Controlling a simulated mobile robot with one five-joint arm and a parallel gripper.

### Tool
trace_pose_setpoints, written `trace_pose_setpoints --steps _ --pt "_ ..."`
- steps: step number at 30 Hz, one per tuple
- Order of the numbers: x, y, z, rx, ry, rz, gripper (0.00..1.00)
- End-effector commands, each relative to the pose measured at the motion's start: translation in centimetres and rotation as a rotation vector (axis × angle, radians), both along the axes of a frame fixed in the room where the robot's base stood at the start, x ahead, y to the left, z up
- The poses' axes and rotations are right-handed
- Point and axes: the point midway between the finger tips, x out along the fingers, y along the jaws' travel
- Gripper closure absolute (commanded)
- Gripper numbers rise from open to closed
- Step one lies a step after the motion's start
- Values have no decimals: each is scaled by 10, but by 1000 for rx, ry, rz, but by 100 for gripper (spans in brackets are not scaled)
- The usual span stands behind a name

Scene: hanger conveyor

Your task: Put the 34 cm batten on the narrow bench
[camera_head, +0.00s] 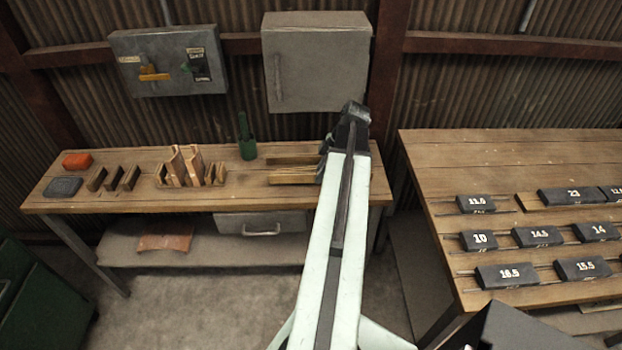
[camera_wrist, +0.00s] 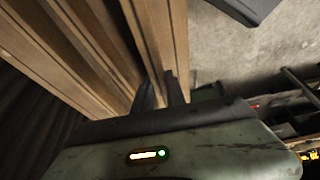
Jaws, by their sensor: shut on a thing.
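The narrow bench (camera_head: 228,195) stands against the corrugated wall at left, with a wooden top. Pale wooden battens (camera_head: 292,179) lie at its right end, pointing left from my gripper (camera_head: 324,152). In the wrist view, my gripper (camera_wrist: 168,92) is shut on one batten (camera_wrist: 164,38); other battens (camera_wrist: 60,55) run alongside it at left. My arm hides the right ends of the battens in the head view. I cannot read any batten's length, nor tell whether the held one touches the bench top.
On the narrow bench stand a green bottle-like thing (camera_head: 246,138), wooden racks (camera_head: 185,168), an orange block (camera_head: 77,160) and a dark pad (camera_head: 63,187). Grey boxes (camera_head: 317,60) hang above. A wider bench (camera_head: 480,150) with numbered dark blocks (camera_head: 536,236) is at right.

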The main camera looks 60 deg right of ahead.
Motion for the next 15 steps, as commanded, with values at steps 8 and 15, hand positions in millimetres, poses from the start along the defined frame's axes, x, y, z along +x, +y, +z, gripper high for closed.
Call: trace_pose_setpoints --steps 8,15 --pt "0 -2 -38 1 -1 -1 100" --pt "3 0 -38 1 -1 5 100"
